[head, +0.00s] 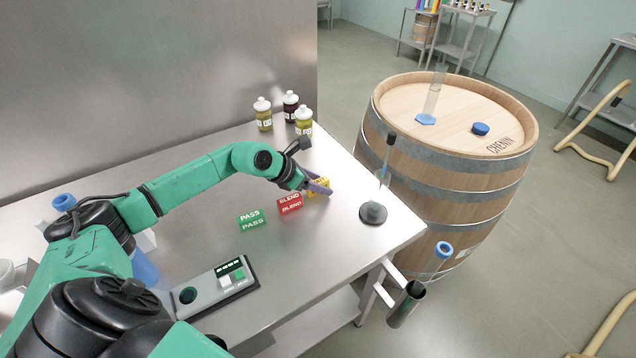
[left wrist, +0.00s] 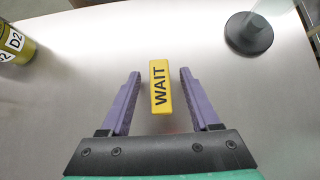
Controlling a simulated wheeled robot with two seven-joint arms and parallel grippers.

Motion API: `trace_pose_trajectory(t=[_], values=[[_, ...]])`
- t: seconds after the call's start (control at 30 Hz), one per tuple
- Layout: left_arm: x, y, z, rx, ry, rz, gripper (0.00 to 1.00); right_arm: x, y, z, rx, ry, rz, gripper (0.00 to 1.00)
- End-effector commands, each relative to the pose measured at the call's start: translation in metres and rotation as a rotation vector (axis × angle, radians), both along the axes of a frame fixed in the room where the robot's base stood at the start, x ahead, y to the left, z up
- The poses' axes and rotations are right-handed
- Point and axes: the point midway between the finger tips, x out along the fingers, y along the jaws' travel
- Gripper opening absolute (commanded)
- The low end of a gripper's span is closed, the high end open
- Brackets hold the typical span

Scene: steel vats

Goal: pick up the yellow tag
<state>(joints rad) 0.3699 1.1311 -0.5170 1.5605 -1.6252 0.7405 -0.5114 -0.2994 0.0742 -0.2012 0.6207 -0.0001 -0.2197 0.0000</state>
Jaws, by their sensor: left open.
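The yellow tag (left wrist: 160,87), marked WAIT, stands on the steel table between the two spread fingers of my left gripper (left wrist: 157,88) in the left wrist view. There is a gap between the tag and each finger. In the head view the yellow tag (head: 323,187) is partly hidden by my left gripper (head: 316,187), which is open and low over the table around it. My right gripper is not in view.
The red BLEND tag (head: 289,204) and green PASS tag (head: 251,219) stand left of the yellow tag. A dark round-based stand (head: 373,213) is to its right. Several capped bottles (head: 303,122) stand behind. A grey device (head: 214,287) lies in front. A barrel (head: 440,150) stands beyond the table edge.

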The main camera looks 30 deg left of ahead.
Motion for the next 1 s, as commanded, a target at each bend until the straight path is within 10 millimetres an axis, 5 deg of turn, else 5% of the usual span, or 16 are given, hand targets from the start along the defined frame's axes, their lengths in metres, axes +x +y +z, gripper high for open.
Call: trace_pose_trajectory(t=[0.1,0.27,0.73,0.87,1.0], values=[[0.000,0.000,0.000,0.000,0.000,0.000,0.59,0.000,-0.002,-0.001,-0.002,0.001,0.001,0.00],[0.000,0.000,0.000,-0.001,-0.001,0.000,0.00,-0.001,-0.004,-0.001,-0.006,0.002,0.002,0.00],[0.001,0.001,0.013,-0.001,-0.004,0.001,0.00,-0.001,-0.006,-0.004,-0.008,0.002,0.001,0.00],[0.001,0.001,0.038,0.001,-0.009,-0.001,0.00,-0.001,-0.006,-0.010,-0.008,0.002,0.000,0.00],[0.001,0.001,0.089,0.002,-0.014,0.000,0.00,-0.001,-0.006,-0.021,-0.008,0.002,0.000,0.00]])
